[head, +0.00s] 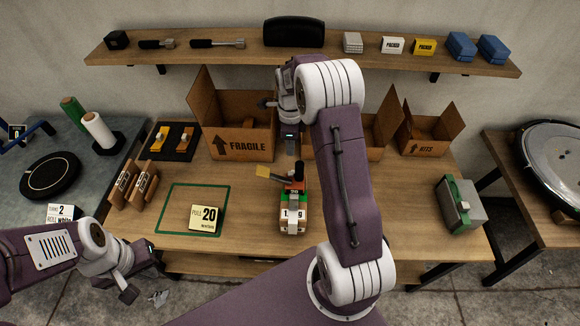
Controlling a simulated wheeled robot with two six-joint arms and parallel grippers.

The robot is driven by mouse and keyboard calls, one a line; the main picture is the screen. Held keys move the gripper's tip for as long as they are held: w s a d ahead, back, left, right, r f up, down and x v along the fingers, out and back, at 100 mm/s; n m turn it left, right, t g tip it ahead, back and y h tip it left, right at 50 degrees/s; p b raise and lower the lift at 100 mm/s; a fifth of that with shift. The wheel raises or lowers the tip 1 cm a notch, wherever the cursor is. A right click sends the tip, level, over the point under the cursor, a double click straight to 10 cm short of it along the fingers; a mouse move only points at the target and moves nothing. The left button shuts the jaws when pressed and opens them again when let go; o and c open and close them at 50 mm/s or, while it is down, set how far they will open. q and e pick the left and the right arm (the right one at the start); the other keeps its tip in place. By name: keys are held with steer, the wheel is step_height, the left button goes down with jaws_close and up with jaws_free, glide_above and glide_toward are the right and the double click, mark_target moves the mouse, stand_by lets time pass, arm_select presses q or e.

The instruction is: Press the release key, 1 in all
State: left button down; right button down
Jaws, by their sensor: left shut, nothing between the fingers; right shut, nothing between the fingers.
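A small device (294,217) with a white labelled front, an orange and green upper part and a dark upright post stands mid-table. I cannot tell which part is the release key. My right gripper (291,152) is shut and points down just above the post; whether they touch is unclear. My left gripper (130,291) is shut and empty, low at the left in front of the table edge.
Open cardboard boxes (240,144) stand behind the device, partly hidden by my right arm. A green and grey case (461,204) is at the right. Wooden blocks (124,186) and a black tray (167,142) are at the left. A shelf (200,53) runs above the back.

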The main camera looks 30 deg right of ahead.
mark_target(291, 173)
step_height(291, 173, down, 10)
steer(key=shift+d+f+p, duration=0.1)
steer(key=shift+f+p, duration=0.05)
steer(key=shift+p, duration=0.6)
